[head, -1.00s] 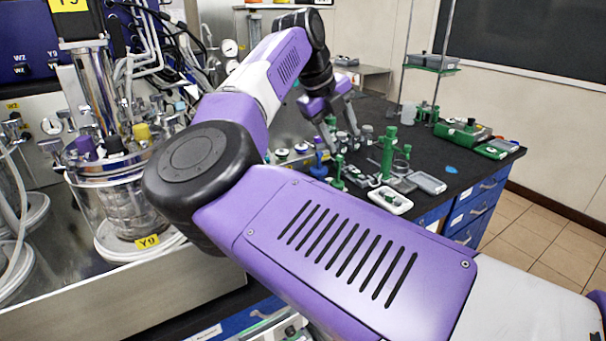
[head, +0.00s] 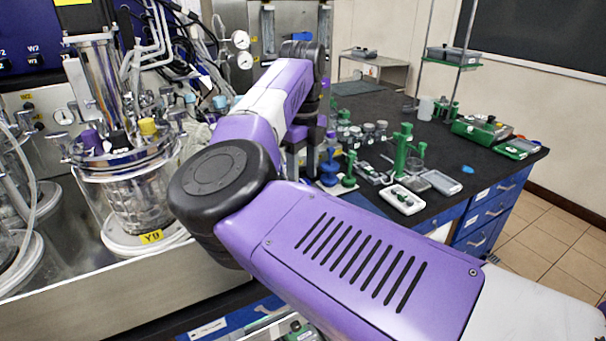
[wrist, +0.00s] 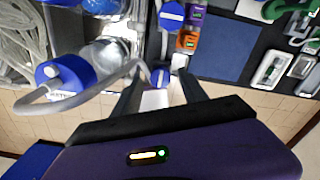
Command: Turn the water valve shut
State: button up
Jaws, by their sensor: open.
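In the wrist view my gripper (wrist: 160,94) is open, its two dark fingers pointing up the picture. A small blue disc with a pale bar across it (wrist: 160,77) shows between and just beyond the fingertips; it may be the water valve, but I cannot read a label on it. No contact with it is visible. A similar, larger blue disc (wrist: 172,15) is further up the picture. Left of the fingers is a clear bottle with a blue cap (wrist: 52,75), with a grey tube arching toward the small disc. In the head view my gripper is mostly hidden behind my arm.
The bench (head: 370,90) holds green stands, jars and trays. A glass vessel labelled Y9 (head: 135,195) stands in the steel tray at left. Tiled floor shows below the bench edge in the wrist view.

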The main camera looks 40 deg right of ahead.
jog(key=shift+f, duration=0.55)
jog(key=shift+c, duration=0.2)
grip_shut()
